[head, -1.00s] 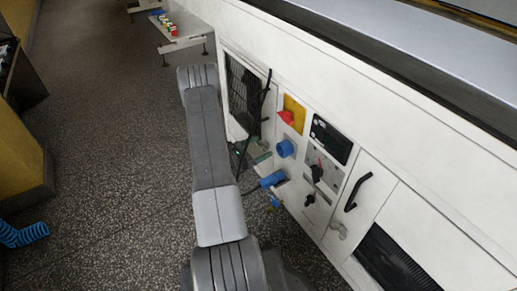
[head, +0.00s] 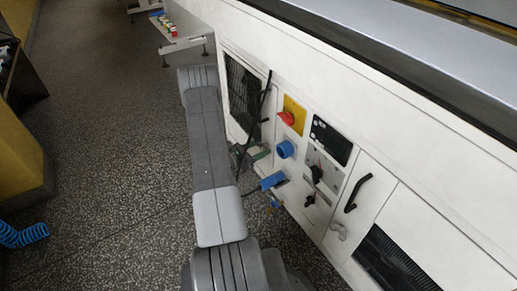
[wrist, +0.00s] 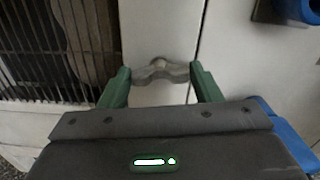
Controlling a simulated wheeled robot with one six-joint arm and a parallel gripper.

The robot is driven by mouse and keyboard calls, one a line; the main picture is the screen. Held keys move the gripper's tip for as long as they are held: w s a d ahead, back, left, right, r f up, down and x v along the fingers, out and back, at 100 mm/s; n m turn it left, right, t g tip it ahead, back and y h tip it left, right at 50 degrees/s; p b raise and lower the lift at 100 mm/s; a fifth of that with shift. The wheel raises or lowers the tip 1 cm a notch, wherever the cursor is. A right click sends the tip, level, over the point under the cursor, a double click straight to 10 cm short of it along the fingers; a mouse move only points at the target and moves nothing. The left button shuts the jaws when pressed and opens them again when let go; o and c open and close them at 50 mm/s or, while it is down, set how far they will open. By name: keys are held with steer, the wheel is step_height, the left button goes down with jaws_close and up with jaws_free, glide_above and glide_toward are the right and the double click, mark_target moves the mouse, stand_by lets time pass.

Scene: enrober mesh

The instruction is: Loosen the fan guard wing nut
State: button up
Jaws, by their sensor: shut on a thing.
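The grey metal wing nut (wrist: 160,70) sits on a pale panel strip just right of the fan guard (wrist: 50,40), a dark grille. The guard also shows in the head view (head: 243,95). My gripper (wrist: 160,78) has its two green fingers at either side of the wing nut, touching its wing ends, so it is shut on the nut. In the head view my gripper (head: 258,152) is small against the machine's panel, below the guard, and the nut cannot be made out there.
A dark cable (head: 264,100) hangs beside the guard.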

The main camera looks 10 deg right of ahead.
steer(key=n, duration=0.4)
steer(key=n+p, duration=0.1)
steer(key=n, duration=0.3)
steer(key=n+p, duration=0.1)
steer(key=n, duration=0.3)
steer(key=shift+w+f+n, duration=0.1)
steer(key=shift+n, duration=2)
steer(key=o, duration=1)
steer(key=shift+a, duration=0.15)
steer(key=p+v, duration=0.2)
steer(key=v, duration=1.1)
steer(key=shift+a, duration=0.3)
